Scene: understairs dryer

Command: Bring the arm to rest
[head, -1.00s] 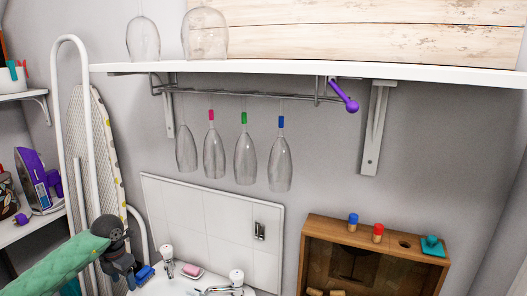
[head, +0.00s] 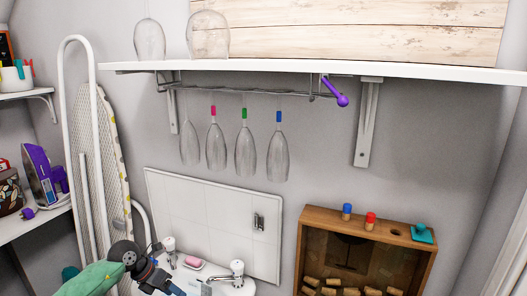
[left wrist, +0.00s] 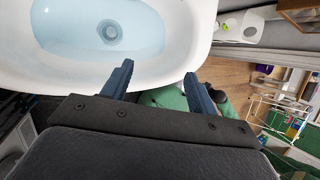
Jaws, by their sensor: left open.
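My left arm, with a green sleeve and a dark grey joint, comes in at the bottom left of the head view. Its gripper (head: 165,280) is low, over the near left side of the white washbasin (head: 240,286), and partly cut off by the picture's lower edge. In the left wrist view the two blue fingers of the left gripper (left wrist: 160,72) stand wide apart with nothing between them. The basin's rim (left wrist: 190,48) and its pale blue bowl lie beyond them. My right gripper shows in neither view.
A white shelf (head: 300,69) spans the wall, with several stemmed glasses hanging from a rack (head: 245,88) below it. A wooden box (head: 305,250) holding corks stands right. An ironing board (head: 100,150) stands left, beside a purple iron (head: 45,178). Pink soap (head: 193,262) lies by the taps.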

